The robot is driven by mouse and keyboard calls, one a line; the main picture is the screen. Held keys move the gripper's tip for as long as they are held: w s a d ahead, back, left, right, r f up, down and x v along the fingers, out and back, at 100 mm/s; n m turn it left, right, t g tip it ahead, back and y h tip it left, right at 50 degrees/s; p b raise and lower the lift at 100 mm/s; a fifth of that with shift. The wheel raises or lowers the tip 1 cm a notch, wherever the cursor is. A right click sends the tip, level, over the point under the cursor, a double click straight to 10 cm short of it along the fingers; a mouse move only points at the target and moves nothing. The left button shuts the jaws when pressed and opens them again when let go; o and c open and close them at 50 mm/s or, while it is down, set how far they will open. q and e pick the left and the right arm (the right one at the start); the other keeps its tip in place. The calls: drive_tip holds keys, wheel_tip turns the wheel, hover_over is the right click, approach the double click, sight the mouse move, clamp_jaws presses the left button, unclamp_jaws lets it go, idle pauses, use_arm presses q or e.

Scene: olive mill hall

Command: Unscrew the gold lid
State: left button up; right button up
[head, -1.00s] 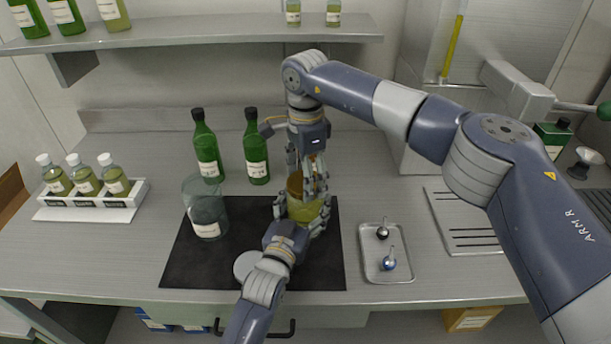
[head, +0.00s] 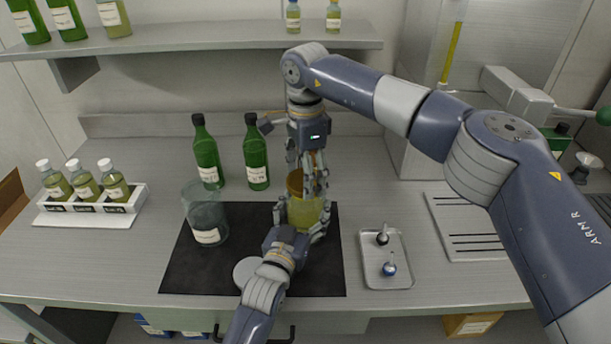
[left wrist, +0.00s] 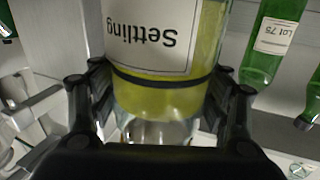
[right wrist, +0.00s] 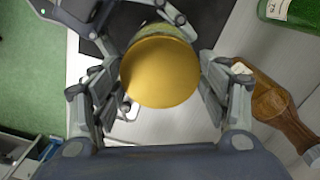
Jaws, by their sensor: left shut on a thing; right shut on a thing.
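A clear jar (head: 305,214) of yellow-green oil stands upright on the black mat (head: 190,262). Its label reads "Settling" in the left wrist view (left wrist: 148,32), where the jar appears inverted. The round gold lid (right wrist: 160,72) is at its top and shows only as a brownish-gold edge in the head view (head: 294,183). My left gripper (head: 303,220) is shut on the jar from the front, with fingers on both sides. My right gripper (right wrist: 160,85) points down from above, shut on the lid, its fingers at the lid's sides. Whether the lid's thread is loose is hidden.
Two green bottles (head: 206,155) stand behind. A metal tray (head: 372,270) with two small tools is right. A white rack (head: 128,200) of small bottles is far left.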

use_arm(q)
drive_tip(key=shift+r, duration=0.1)
use_arm(e)
drive_tip(key=shift+r, duration=2.05)
use_arm(q)
drive_tip(key=o, duration=2.2)
